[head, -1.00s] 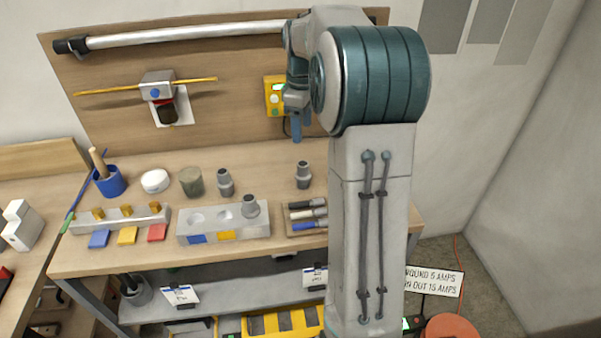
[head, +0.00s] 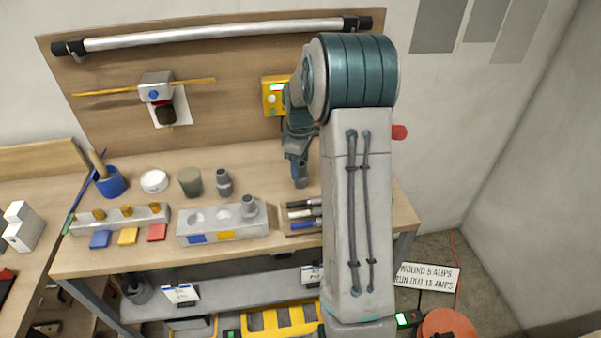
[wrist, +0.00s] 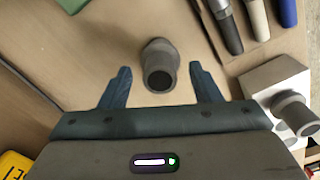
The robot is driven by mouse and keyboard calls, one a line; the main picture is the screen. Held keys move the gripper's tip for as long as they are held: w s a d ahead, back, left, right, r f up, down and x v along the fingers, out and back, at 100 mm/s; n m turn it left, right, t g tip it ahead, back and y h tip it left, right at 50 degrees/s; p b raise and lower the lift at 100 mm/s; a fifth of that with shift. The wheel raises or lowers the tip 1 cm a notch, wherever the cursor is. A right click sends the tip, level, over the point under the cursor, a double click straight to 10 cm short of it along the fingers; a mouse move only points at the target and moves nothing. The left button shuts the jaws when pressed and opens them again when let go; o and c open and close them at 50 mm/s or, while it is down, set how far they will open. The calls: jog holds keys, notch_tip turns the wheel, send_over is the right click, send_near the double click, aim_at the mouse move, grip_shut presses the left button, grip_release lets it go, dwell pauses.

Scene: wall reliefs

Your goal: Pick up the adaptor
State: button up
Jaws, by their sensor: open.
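A grey stepped adaptor (wrist: 160,62) stands on the wooden bench in the wrist view, centred between the spread fingers of my gripper (wrist: 160,75). Clear gaps show on both sides, so neither finger touches it. How far below the fingertips it lies is hard to tell. In the head view my gripper (head: 299,170) points down over the bench and mostly hides this adaptor. A similar adaptor (head: 224,182) stands behind the grey holed block. Another adaptor (head: 249,206) sits in the block's right end; it also shows in the wrist view (wrist: 292,112).
The grey holed block (head: 205,235) and several pens (head: 304,214) lie close to my gripper. A yellow device (head: 275,96) is on the backboard behind. A grey-green cylinder (head: 190,181), white round item (head: 154,181) and blue cup (head: 111,183) stand further left.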

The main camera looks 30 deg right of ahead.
jog(key=shift+f, duration=0.4)
jog(key=shift+s, duration=0.1)
jog(key=c, duration=1.1)
